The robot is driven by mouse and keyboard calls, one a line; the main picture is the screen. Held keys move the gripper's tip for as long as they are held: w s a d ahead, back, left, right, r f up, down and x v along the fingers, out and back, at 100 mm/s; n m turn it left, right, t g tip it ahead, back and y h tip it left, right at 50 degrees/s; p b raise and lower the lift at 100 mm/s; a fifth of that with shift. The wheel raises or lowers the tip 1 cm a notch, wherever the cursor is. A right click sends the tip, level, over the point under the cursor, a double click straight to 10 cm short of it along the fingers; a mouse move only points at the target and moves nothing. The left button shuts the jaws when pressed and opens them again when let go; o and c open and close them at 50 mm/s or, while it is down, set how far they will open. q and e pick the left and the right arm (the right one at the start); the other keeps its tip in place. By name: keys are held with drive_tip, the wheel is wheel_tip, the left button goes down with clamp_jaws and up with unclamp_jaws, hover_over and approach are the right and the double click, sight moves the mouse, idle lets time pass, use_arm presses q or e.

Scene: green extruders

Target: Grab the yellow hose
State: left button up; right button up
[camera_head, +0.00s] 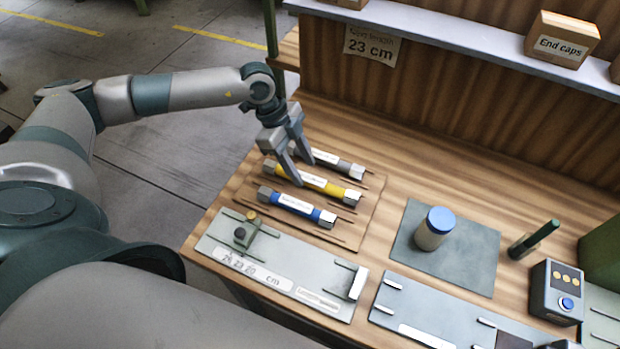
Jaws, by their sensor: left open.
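The yellow hose (329,186) lies on the wooden bench in a row of three, between a grey hose (348,166) behind it and a blue hose (297,206) in front. It has silver ends and a white label. My left gripper (303,172) is open and points down over the left half of the yellow hose. One finger reaches close to the yellow hose and the other is near the grey hose; I cannot tell if either touches. The gripper hides part of the yellow hose. My right gripper is not in view.
A measuring plate (262,272) lies in front of the hoses. To the right are a blue-capped jar (433,232) on a grey mat (479,262), a dark green-handled tool (534,240) and a button box (556,292). A shelf behind holds an End caps box (561,39).

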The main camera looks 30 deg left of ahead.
sight(308, 177)
use_arm(q)
drive_tip(key=p+x, duration=0.1)
drive_tip(key=x, duration=0.1)
drive_tip(key=shift+d+f, duration=0.3)
drive_tip(key=shift+d, duration=0.05)
drive_tip(key=shift+d+f, duration=0.1)
drive_tip(key=shift+f, duration=0.3)
clamp_jaws()
